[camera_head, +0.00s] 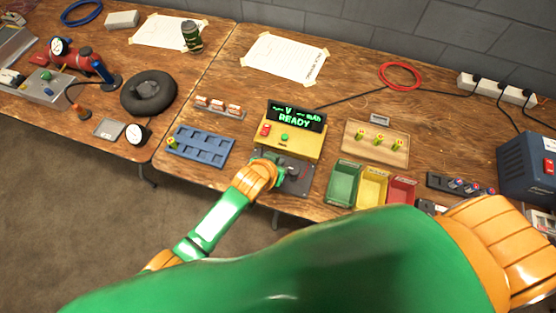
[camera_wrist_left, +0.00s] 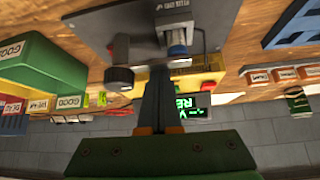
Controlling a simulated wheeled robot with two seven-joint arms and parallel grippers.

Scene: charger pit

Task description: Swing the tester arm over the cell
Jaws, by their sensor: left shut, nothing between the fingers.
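The yellow tester (camera_head: 290,142) stands on the right-hand table with its screen reading READY. A dark grey plate (camera_head: 296,188) lies in front of it; the plate also shows at the top of the wrist view (camera_wrist_left: 95,28). In that view a cylindrical cell (camera_wrist_left: 177,40) stands by a label on the plate. A dark post with a round black knob (camera_wrist_left: 119,78), seemingly the tester arm, is to its left. My left gripper (camera_head: 282,171) is over the plate. Its dark fingers (camera_wrist_left: 158,75) are shut and empty, between knob and cell in the picture; contact is unclear. My right gripper is out of view.
A blue tray (camera_head: 200,149) lies left of the tester. Green, yellow and red bins (camera_head: 343,184) stand to its right, below a wooden board (camera_head: 376,142) with small upright cells. A blue box (camera_head: 527,165) is far right. My large green arm link covers the lower foreground.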

